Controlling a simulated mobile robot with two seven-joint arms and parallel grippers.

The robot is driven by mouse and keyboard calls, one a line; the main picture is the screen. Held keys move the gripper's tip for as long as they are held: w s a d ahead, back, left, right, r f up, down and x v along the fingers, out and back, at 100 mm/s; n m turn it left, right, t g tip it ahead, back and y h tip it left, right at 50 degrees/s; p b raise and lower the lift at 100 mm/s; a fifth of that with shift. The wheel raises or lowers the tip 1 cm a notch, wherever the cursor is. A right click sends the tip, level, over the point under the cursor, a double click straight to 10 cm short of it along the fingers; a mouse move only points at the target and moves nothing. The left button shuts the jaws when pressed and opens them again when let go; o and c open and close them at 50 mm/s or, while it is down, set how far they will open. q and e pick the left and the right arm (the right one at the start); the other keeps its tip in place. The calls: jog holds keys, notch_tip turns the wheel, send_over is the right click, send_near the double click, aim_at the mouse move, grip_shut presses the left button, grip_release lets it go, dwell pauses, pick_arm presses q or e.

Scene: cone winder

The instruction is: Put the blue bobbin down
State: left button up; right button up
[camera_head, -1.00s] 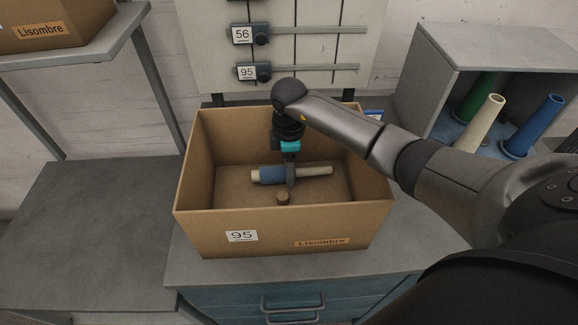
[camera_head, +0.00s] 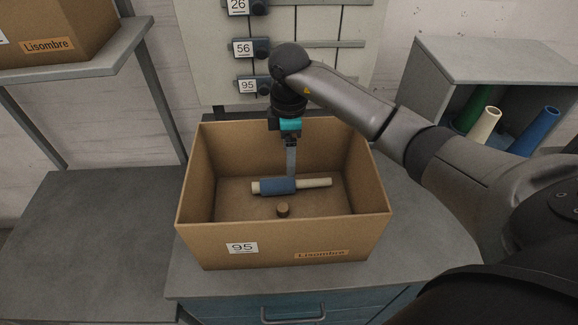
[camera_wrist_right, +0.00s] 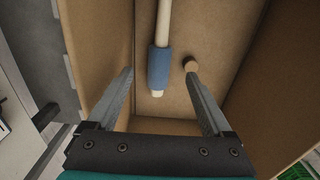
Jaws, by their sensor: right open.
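The blue bobbin (camera_head: 277,187), a pale tube with a blue sleeve near its left end, lies on its side on the floor of the cardboard box (camera_head: 208,244) marked 95. In the right wrist view the bobbin (camera_wrist_right: 160,68) lies beyond the fingertips, apart from them. My right gripper (camera_head: 291,176) points down into the box just above and behind the bobbin in the head view. In the right wrist view its two fingers (camera_wrist_right: 160,72) are spread wide with nothing held between them. My left gripper is in neither view.
A short brown peg (camera_head: 283,210) stands on the box floor in front of the bobbin. The box walls surround my gripper. A grey shelf unit (camera_head: 488,58) with green, cream and blue cones stands at right. The grey table at left (camera_head: 85,235) is clear.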

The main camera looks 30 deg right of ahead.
jog(key=shift+r, duration=1.45)
